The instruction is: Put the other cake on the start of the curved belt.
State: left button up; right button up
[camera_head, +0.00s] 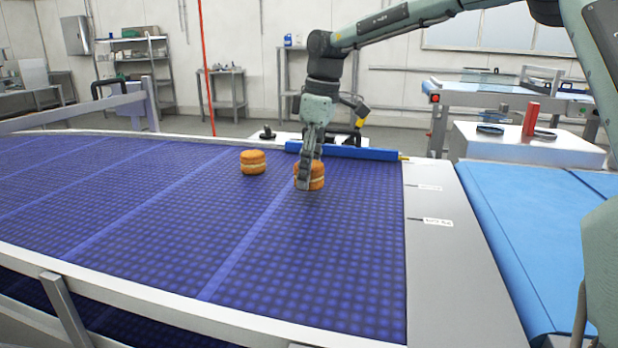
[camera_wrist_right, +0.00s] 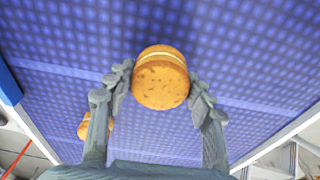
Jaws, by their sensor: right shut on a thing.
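My right gripper (camera_head: 304,182) is shut on a round orange-brown cake with a pale filling (camera_head: 317,176). The gripper points down at the purple-blue curved belt (camera_head: 320,255), near its right end. The held cake is at or just above the belt surface; I cannot tell if it touches. In the right wrist view this cake (camera_wrist_right: 160,80) sits between the two fingers of the right gripper (camera_wrist_right: 160,92). My left gripper is out of view.
A blue roller bar (camera_head: 350,152) lies along the belt's far edge, close behind the gripper. A grey metal plate (camera_head: 445,260) borders the belt's right end, with a light blue flat belt (camera_head: 530,235) beyond. The belt's front part is clear.

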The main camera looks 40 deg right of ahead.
notch_tip(320, 180, down, 2)
jog(key=shift+f, duration=0.15)
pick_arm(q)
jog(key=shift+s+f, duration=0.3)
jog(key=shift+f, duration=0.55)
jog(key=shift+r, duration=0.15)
pick_arm(e)
jog(key=shift+f, duration=0.1)
jog(key=o, duration=0.5)
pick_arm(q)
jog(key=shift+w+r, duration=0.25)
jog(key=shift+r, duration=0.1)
pick_arm(e)
jog(key=shift+o, duration=1.4)
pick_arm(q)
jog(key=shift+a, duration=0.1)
